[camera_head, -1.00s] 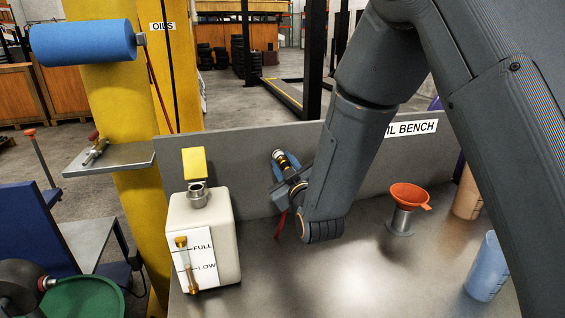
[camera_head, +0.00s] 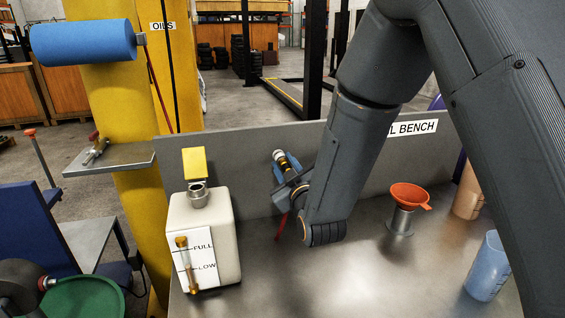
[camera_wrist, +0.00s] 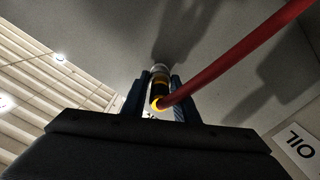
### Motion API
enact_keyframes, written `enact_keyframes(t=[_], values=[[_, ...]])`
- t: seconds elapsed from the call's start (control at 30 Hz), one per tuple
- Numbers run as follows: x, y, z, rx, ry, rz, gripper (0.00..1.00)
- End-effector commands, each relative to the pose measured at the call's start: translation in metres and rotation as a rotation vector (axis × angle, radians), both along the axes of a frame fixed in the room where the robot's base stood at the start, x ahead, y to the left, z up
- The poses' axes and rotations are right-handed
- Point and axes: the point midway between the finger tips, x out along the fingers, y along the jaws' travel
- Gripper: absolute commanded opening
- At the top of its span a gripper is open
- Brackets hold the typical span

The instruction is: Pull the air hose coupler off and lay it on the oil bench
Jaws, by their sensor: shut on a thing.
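The air hose coupler (camera_head: 285,162) is a small dark cylinder with a yellow band and a pale metal tip. My gripper (camera_head: 286,184) is shut on it and holds it tilted above the oil bench (camera_head: 340,268), in front of the upright back panel. In the wrist view the coupler (camera_wrist: 160,86) sits between the two fingers of my gripper (camera_wrist: 160,100). A red hose (camera_wrist: 240,55) runs from its yellow-ringed end to the upper right. My forearm hides part of the gripper in the head view.
A white oil tank (camera_head: 205,240) with a yellow cap stands at the bench's left. An orange funnel (camera_head: 409,196) on a metal stand and a blue jug (camera_head: 487,268) stand to the right. The bench's front middle is clear. The grey back panel (camera_head: 240,160) rises close behind my gripper.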

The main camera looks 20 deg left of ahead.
Motion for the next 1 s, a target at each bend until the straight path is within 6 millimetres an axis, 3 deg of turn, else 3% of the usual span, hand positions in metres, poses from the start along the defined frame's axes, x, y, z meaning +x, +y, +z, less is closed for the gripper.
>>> enact_keyframes(t=[0.7,1.0], values=[[-0.024,-0.015,0.001,0.001,-0.001,0.000,0.00],[-0.025,-0.016,0.001,0.001,-0.001,0.000,0.00]])
